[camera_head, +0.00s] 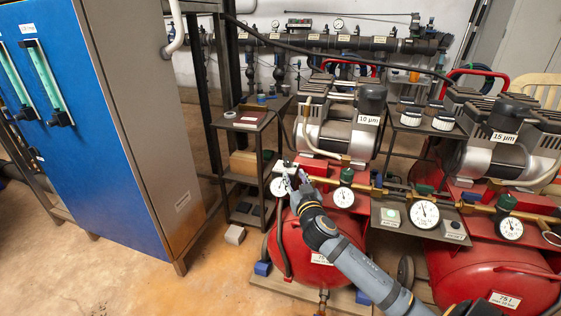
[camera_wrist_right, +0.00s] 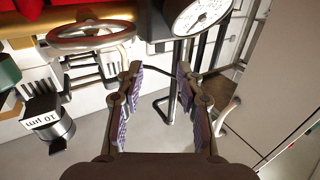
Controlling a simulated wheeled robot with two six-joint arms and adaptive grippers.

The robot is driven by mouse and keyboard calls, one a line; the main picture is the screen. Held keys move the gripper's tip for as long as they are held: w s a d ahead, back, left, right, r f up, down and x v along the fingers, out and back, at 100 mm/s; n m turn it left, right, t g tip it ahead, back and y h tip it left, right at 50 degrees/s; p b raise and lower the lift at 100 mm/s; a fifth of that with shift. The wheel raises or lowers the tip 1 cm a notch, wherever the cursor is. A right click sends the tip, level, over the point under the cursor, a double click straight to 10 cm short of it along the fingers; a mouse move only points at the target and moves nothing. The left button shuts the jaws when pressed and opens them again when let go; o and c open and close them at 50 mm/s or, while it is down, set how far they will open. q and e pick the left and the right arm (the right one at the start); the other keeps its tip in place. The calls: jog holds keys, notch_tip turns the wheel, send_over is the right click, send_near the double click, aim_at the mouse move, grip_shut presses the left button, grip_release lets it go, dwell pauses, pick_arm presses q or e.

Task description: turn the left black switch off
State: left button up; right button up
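I cannot make out for certain which part is the left black switch. The left compressor (camera_head: 338,131), labelled 10 µm, stands on a red tank (camera_head: 297,249) with a brass manifold and gauges in front. My right gripper (camera_head: 292,178) is at the left end of that manifold, beside a white-faced gauge (camera_head: 278,187). In the right wrist view the right gripper (camera_wrist_right: 159,72) is open, with nothing between its fingers. A gauge (camera_wrist_right: 202,12) and a pale ring-shaped handle (camera_wrist_right: 91,35) lie beyond the fingertips. My left gripper is not in view.
A blue-fronted cabinet (camera_head: 75,130) stands on the left, with a small shelf rack (camera_head: 247,123) beside it. A second compressor (camera_head: 500,137), labelled 15 µm, stands at the right. Small labelled boxes (camera_head: 391,216) sit between the tanks. The floor at front left is clear.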

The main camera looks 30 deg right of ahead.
aim_at(289, 164)
jog(key=b+x, duration=0.2)
jog(key=x, duration=0.7)
jog(key=shift+w+f, duration=0.1)
jog(key=shift+f, duration=0.1)
jog(key=shift+w+d+r, duration=0.1)
jog(key=shift+w+d, duration=0.05)
jog(key=shift+w, duration=0.3)
jog(key=shift+c, duration=0.3)
grip_shut()
